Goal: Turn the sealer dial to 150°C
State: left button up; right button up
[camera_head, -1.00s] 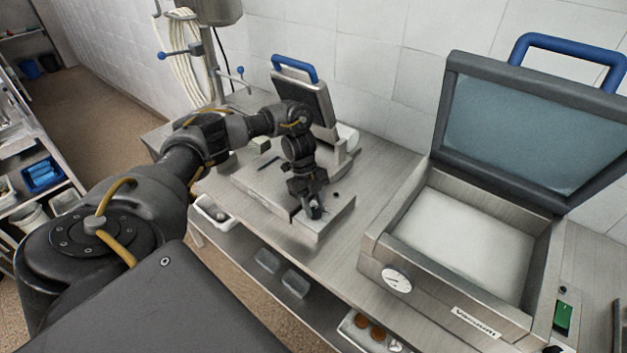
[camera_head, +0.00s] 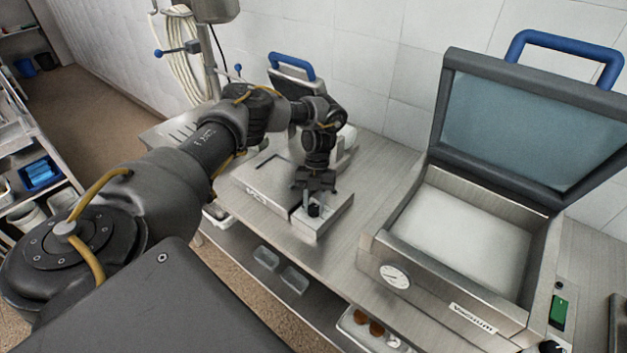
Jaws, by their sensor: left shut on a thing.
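The sealer (camera_head: 262,200) is a low grey metal machine on the steel counter, with its lid raised at the back and a blue handle (camera_head: 292,66). Its small black dial (camera_head: 314,210) sits on top at the front right corner of the body. My left gripper (camera_head: 315,200) points straight down over this corner and is shut on the dial. The fingers and wrist partly cover the dial, so its marking and the temperature scale cannot be read. My right gripper is not identifiable in the view.
A large vacuum machine (camera_head: 385,250) with an open lid and a round gauge (camera_head: 394,276) stands to the right. Bare counter (camera_head: 365,215) lies between the two machines. Containers (camera_head: 292,279) sit on a shelf below. A small dark part shows at the bottom right edge, unclear.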

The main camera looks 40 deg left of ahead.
pick_arm(q)
jog(key=shift+m, duration=0.4)
jog(key=o, duration=1)
jog(key=shift+c, duration=0.2)
jog(key=b+v, duration=0.2)
jog(key=v, duration=0.8)
jog(key=shift+w+r, duration=0.25)
jog(key=shift+r, duration=0.1)
